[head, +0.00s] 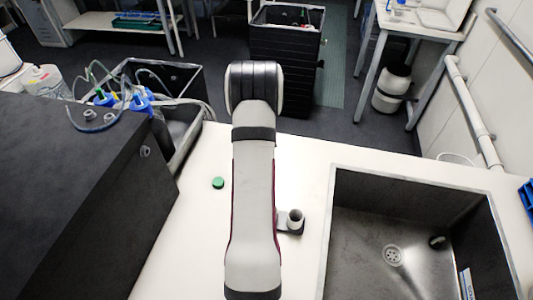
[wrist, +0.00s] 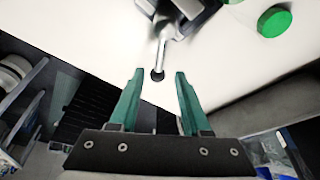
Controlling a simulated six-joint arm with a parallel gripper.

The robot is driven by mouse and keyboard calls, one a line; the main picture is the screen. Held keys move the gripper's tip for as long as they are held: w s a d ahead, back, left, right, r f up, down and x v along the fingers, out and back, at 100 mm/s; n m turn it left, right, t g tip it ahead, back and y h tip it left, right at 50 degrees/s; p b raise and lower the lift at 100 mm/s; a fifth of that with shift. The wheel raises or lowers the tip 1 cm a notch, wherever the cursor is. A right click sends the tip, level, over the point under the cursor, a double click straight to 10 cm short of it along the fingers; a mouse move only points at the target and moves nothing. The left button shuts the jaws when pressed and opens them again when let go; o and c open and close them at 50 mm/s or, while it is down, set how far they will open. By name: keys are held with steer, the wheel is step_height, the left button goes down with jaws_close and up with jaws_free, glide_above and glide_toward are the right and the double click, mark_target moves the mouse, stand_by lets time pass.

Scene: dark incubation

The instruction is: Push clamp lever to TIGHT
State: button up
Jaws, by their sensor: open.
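The clamp lever (wrist: 162,48) shows at the top of the wrist view as a pale metal rod with a black knob at its end. It runs up to a grey and dark clamp body (wrist: 192,8), which is cut off by the picture's edge. My gripper (wrist: 158,72) is open, with two green fingers apart. The knob appears between the fingertips, with a gap on both sides; the depth between them is hard to judge. No TIGHT mark is legible. In the head view my arm hides the gripper and lever; a grey holder with a round cup (head: 294,220) shows beside it.
A green round cap (head: 218,183) lies on the white bench (head: 305,165), left of my arm. A steel sink (head: 375,235) is at right. A large dark box (head: 75,190) stands at left, with tubed bottles (head: 140,100) behind it.

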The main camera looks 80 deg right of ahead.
steer(key=shift+v, duration=1.7)
steer(key=w+a+r+n+y, duration=0.1)
steer(key=w+a+r, duration=0.3)
steer(key=w+a, duration=0.25)
steer(key=w+a+r+n, duration=0.1)
steer(key=w+a+r, duration=0.2)
steer(key=w+a, duration=0.3)
steer(key=w+a+r+y, duration=0.1)
steer(key=a+r, duration=0.2)
steer(key=a, duration=0.5)
steer(key=w+a+r+y, duration=0.1)
steer(key=a+r, duration=0.1)
steer(key=a, duration=0.6)
steer(key=s+a+r+n+g, duration=0.1)
steer(key=s+a, duration=0.6)
steer(key=a, duration=0.5)
steer(key=s+a+r+n+g+y, duration=0.1)
steer(key=s+a+n, duration=0.1)
steer(key=s+a, duration=0.6)
steer(key=a, duration=0.4)
steer(key=shift+s+y, duration=0.2)
steer(key=shift+y, duration=0.1)
